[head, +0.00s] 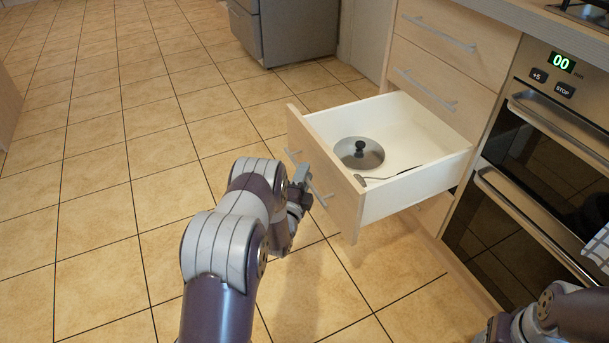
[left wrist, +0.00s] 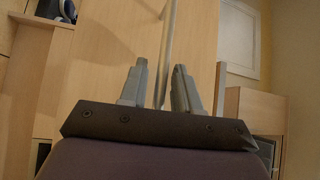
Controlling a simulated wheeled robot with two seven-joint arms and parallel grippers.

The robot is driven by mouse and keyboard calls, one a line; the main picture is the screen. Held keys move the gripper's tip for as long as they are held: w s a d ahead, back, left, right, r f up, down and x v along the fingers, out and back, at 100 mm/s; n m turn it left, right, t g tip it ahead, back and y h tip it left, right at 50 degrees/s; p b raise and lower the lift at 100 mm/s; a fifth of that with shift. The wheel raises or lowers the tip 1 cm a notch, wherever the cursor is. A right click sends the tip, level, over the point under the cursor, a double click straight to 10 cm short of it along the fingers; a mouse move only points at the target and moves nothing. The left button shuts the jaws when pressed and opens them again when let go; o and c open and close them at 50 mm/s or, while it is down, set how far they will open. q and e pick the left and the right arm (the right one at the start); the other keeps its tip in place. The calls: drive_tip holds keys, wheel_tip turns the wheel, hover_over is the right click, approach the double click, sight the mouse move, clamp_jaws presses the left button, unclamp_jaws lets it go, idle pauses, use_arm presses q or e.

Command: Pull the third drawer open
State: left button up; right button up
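The third drawer (head: 352,203) from the top is pulled well out of the wooden cabinet. Its silver bar handle (head: 318,192) runs along its front and is partly hidden by my gripper. My left gripper (head: 301,187) is at the handle. In the left wrist view, the handle bar (left wrist: 168,45) passes between the two grey fingers of my left gripper (left wrist: 160,72). The fingers stand apart, with a visible gap beside the bar, so they look open around it. My right gripper is not in view; part of my right arm shows at the lower right.
Inside the drawer lie a round lid (head: 359,153) with a black knob and a thin utensil (head: 388,175). Two shut drawers (head: 445,53) are above. An oven (head: 555,150) stands to the right. The tiled floor (head: 100,150) to the left is clear.

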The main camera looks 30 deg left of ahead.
use_arm(q)
drive_tip(key=shift+s, duration=0.2)
drive_tip(key=s+d+f+p, duration=0.1)
drive_tip(key=s+p, duration=0.3)
drive_tip(key=s, duration=0.8)
drive_tip(key=shift+d+f+p, duration=0.35)
drive_tip(key=shift+f+p, duration=0.05)
